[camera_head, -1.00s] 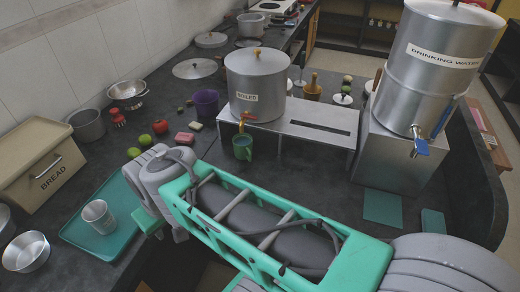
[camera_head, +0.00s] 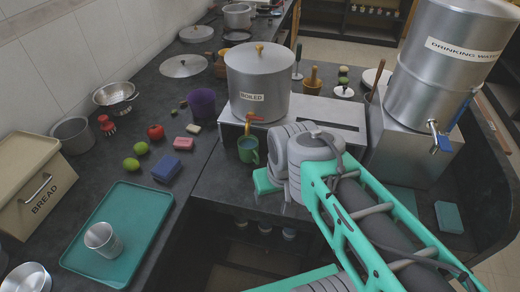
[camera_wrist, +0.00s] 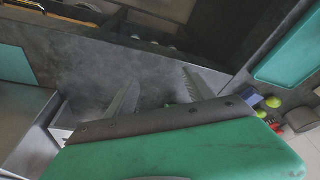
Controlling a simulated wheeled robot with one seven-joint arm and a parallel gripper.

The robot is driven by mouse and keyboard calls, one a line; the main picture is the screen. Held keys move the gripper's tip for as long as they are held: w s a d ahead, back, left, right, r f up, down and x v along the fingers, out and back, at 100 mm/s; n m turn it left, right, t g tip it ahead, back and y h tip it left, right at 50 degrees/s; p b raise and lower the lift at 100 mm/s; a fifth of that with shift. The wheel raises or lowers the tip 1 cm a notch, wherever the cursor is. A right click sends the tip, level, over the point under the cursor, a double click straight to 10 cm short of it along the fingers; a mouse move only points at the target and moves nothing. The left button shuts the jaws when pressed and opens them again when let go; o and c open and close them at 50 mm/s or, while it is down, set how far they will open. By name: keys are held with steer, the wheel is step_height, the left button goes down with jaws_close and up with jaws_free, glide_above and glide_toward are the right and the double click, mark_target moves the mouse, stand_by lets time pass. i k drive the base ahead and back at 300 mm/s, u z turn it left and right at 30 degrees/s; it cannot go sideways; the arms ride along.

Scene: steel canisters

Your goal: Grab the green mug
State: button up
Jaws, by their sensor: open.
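The green mug (camera_head: 248,150) stands upright on the dark counter, in front of the metal stand and below the tap of the boiled-water pot (camera_head: 258,85). In the head view my arm's end is just right of the mug, and its fingers are hidden there. In the wrist view my gripper (camera_wrist: 158,82) shows two grey fingers spread apart with nothing between them, over dark counter. The mug is not recognisable in the wrist view. I cannot tell how far the fingers are from it.
The metal stand (camera_head: 312,112) rises behind the mug. The drinking-water dispenser (camera_head: 440,80) stands at right. Left of the mug are a pink block (camera_head: 183,143), a blue sponge (camera_head: 166,170), a purple cup (camera_head: 202,103) and a teal tray (camera_head: 150,212) with a metal cup (camera_head: 104,239).

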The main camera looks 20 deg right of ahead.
mark_target(248, 146)
steer(key=z, duration=0.1)
steer(key=k, duration=0.95)
steer(key=u, duration=0.85)
steer(key=i, duration=1)
